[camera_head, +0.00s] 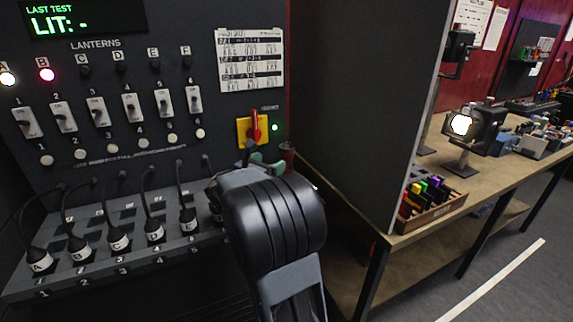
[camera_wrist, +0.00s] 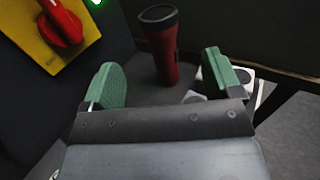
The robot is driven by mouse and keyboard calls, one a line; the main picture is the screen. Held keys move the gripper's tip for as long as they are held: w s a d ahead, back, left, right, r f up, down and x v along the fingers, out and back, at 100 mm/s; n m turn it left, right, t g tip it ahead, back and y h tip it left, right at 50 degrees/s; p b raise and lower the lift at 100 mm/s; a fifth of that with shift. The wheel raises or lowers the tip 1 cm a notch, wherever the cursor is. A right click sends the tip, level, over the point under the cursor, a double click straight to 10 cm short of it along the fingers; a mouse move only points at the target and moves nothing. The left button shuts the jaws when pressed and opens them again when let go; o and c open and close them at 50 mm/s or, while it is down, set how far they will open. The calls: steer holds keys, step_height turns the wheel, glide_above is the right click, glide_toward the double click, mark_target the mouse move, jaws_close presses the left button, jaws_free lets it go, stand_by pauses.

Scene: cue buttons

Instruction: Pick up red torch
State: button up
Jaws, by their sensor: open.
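The red torch (camera_wrist: 164,52) stands upright in the wrist view, with a wide black head at its top. It shows between and beyond the two green fingers of my gripper (camera_wrist: 166,80), which is open with nothing between the pads. In the head view the torch (camera_head: 287,153) is a small dark red shape just right of my gripper (camera_head: 262,163). Its lower part is hidden there behind my arm.
A black panel with switches (camera_head: 97,108) and a red rotary handle (camera_head: 255,126) on a yellow plate rises behind. Plugs with cables (camera_head: 118,240) sit on a ledge at left. A dark partition (camera_head: 360,100) and a wooden bench (camera_head: 440,222) stand at right.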

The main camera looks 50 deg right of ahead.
mark_target(282, 154)
steer(key=shift+w+d+f+p, duration=0.1)
steer(key=shift+w+d+p, duration=0.15)
steer(key=shift+d, duration=1.45)
steer(key=shift+w+d+r+p, duration=0.15)
steer(key=shift+w+d, duration=0.15)
steer(key=shift+d, duration=1.35)
steer(key=shift+w+d+f+p, duration=0.2)
steer(key=shift+w+d, duration=0.1)
steer(key=shift+d, duration=1.4)
steer(key=shift+c, duration=0.4)
steer(key=c, duration=1)
